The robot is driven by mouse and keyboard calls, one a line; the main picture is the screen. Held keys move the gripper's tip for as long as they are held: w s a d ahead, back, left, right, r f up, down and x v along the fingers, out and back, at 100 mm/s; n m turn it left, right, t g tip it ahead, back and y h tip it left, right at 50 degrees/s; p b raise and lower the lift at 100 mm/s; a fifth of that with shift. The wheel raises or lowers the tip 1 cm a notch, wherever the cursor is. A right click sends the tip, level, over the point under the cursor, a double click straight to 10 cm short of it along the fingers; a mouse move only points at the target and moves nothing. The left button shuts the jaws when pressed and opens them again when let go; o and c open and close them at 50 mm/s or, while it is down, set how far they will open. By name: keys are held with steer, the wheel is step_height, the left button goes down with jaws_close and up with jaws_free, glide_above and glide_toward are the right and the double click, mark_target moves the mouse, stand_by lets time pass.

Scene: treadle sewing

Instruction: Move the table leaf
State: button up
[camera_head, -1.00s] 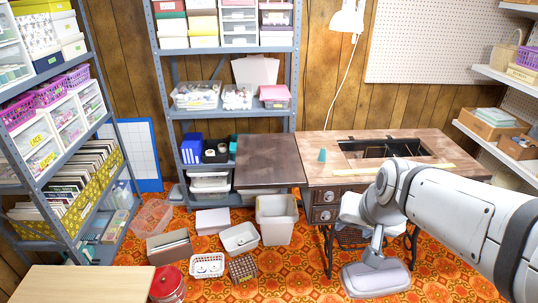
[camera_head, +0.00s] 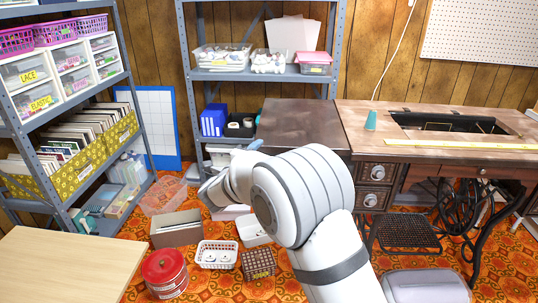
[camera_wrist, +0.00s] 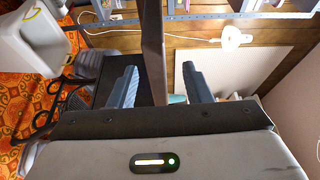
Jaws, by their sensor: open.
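The table leaf (camera_head: 300,126) is a dark brown flat board at the left end of the wooden sewing table (camera_head: 378,90). It lies level, flush beside the lighter tabletop. My gripper (camera_wrist: 162,80) is open at the leaf's left edge. In the wrist view a brown board edge (camera_wrist: 152,40), which looks like the leaf seen edge-on, runs between the two blue-grey fingers, with a gap on each side. In the head view one blue fingertip shows by the leaf's front left side, and my arm hides the leaf's front corner and the other finger.
A teal cone (camera_head: 371,121) and a yellow ruler (camera_head: 460,144) are on the tabletop. A metal shelf (camera_head: 262,75) stands behind the leaf. A pale table (camera_head: 65,265) is front left.

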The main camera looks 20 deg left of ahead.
mark_target(268, 144)
steer(key=shift+a+f, duration=0.2)
steer(key=shift+f, duration=0.2)
steer(key=shift+w+d, duration=0.1)
steer(key=shift+w, duration=0.25)
steer(key=w, duration=0.2)
steer(key=w+b, duration=0.1)
steer(key=w, duration=0.1)
steer(key=w+d+b, duration=0.1)
steer(key=w, duration=0.2)
steer(key=shift+r, duration=0.1)
steer(key=shift+c, duration=0.4)
steer(key=shift+s, duration=0.1)
jaws_close()
